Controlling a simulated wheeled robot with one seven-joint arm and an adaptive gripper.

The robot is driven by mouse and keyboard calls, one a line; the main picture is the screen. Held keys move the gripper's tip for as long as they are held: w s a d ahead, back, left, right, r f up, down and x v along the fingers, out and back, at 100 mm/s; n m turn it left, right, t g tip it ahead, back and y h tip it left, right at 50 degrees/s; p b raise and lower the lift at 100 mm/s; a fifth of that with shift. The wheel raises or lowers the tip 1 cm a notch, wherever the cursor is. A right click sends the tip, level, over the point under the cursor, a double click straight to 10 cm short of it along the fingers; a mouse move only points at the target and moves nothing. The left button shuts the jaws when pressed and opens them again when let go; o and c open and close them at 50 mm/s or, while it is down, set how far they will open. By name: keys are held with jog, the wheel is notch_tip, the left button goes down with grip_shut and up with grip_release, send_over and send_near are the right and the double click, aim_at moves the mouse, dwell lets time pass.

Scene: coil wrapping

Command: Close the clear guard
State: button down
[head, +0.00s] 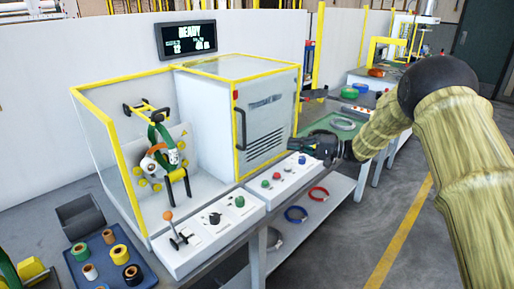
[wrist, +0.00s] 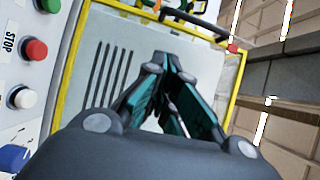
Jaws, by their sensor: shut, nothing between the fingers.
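The clear guard (head: 268,122) shows as a yellow-framed panel with a vertical black handle (head: 240,130) on its left side. It stands to the right, in front of the vented grey cabinet, and the front of the wrapping bay (head: 165,150) is uncovered. The wrist view shows the yellow frame (wrist: 240,85) and the black handle (wrist: 190,20) at the top. My gripper (head: 296,145) is shut and empty, right of the handle and apart from it. Its fingertips (wrist: 170,62) point toward the panel in the wrist view; their exact distance from it is unclear.
A control panel with a red button (wrist: 36,50), white button (wrist: 22,97) and blue knob (wrist: 14,157) lies below the guard. A lever (head: 174,228) stands at the bay's front. A blue tray (head: 108,258) holds rolls. Cable rings (head: 296,214) lie on the lower shelf.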

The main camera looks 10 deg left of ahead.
jog(key=s+a+r+g+p, duration=0.1)
jog(key=s+a+p, duration=0.1)
jog(key=a, duration=1.1)
jog(key=shift+p, duration=0.45)
jog(key=shift+s+r, duration=0.15)
jog(key=shift+s, duration=0.1)
